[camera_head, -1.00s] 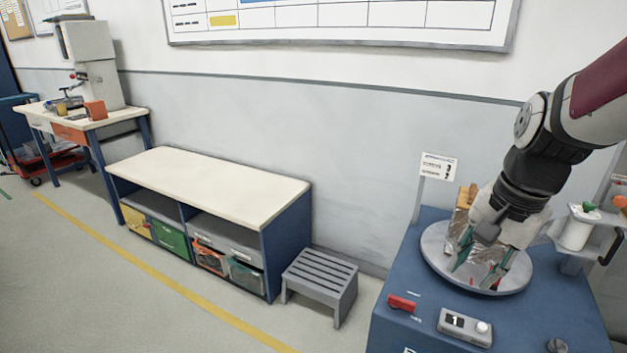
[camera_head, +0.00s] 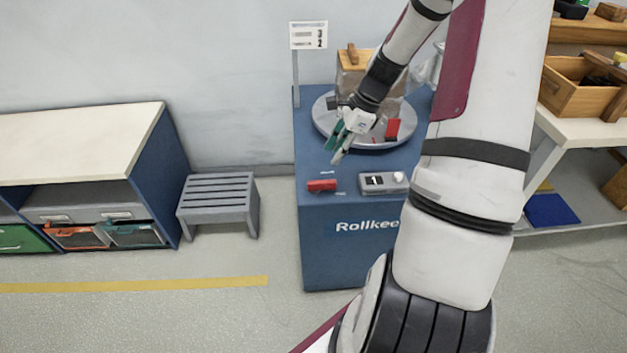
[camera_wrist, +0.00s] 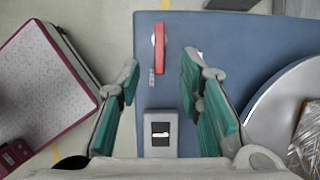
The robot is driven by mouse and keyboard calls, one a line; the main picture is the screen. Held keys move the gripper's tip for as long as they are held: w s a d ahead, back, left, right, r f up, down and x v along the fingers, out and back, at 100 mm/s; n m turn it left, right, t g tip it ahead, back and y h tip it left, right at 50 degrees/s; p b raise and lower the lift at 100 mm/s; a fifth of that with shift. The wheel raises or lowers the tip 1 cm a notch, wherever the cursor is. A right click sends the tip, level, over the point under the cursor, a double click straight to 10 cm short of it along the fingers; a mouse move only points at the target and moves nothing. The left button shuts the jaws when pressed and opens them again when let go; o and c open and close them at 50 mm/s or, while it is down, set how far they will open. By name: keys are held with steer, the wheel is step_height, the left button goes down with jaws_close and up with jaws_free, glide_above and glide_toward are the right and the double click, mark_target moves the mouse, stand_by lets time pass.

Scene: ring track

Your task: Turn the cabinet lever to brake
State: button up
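The blue cabinet (camera_head: 345,240) stands against the wall with a round grey turntable (camera_head: 325,118) on top. A red lever (camera_head: 322,185) lies near the cabinet's front left edge; in the wrist view the lever (camera_wrist: 160,50) shows ahead, between the fingertips. Small labels sit by it, too small to read. My gripper (camera_head: 342,140) is above the cabinet top, behind the lever and apart from it. In the wrist view my gripper (camera_wrist: 158,80) has its green-padded fingers spread wide with nothing between them.
A grey control box (camera_head: 383,183) with a small display sits right of the lever. A wrapped box (camera_head: 352,72) and a red item (camera_head: 392,130) stand on the turntable. A sign (camera_head: 308,36) rises behind. A grey step stool (camera_head: 217,200) stands left; a shelf with wooden crates is right.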

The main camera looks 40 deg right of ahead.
mark_target(318, 182)
steer(key=b+x, duration=0.2)
steer(key=x, duration=1)
steer(key=shift+s, duration=0.1)
steer(key=shift+c, duration=0.5)
jaws_close()
